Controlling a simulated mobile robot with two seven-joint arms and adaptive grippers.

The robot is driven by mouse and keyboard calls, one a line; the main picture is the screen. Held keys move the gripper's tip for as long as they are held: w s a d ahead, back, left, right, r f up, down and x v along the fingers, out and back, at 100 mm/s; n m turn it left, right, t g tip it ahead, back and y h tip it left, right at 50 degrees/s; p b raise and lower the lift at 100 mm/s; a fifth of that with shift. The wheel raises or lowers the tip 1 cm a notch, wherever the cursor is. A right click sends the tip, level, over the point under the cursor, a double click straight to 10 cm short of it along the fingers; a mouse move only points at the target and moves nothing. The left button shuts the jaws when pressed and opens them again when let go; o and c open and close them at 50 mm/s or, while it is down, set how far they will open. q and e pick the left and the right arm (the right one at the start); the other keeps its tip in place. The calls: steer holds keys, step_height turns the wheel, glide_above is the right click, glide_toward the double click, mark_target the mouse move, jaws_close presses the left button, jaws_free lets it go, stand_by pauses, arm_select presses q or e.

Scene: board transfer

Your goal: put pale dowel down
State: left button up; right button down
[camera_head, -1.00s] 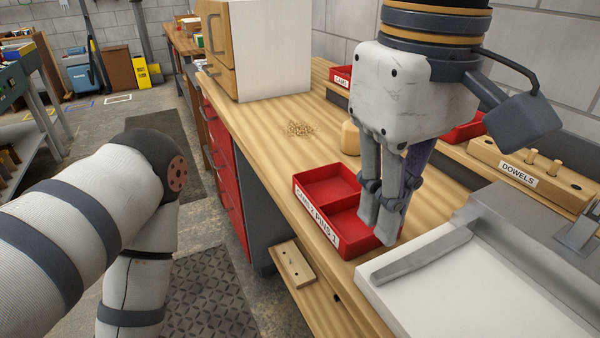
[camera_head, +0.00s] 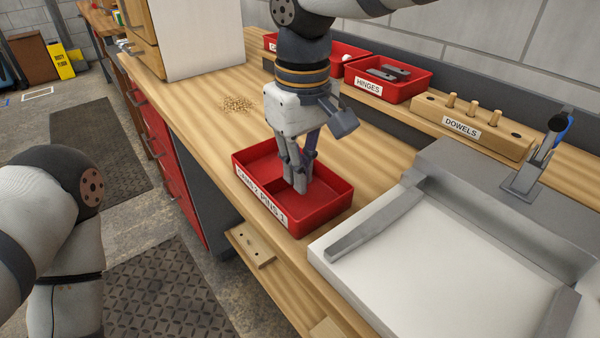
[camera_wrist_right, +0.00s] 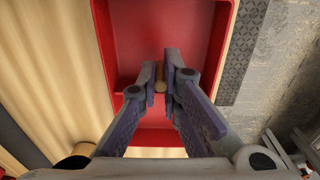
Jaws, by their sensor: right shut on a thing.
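The pale dowel (camera_wrist_right: 160,84) shows in the right wrist view as a small tan piece between my right fingertips. My right gripper (camera_head: 297,188) is shut on it and points down into the red tray (camera_head: 325,222) labelled "CAMS 2 PINS 1". In the head view the fingers hide the dowel. The fingertips are over the tray's nearer right compartment, close to its divider; I cannot tell whether the dowel touches the tray floor. The tray's visible floor looks bare. My left arm shows at the left edge, but its gripper is out of view.
A wooden dowel rack (camera_head: 470,128) with three pegs stands at the back right, next to a red hinges bin (camera_head: 388,82). A white-topped grey fixture (camera_head: 450,255) lies right of the tray.

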steer(key=shift+f, duration=0.6)
steer(key=shift+f, duration=0.15)
steer(key=c, duration=1.8)
jaws_free()
steer(key=shift+o, duration=0.2)
step_height(320, 180, up, 12)
steer(key=shift+s, duration=0.2)
steer(key=shift+d, duration=0.1)
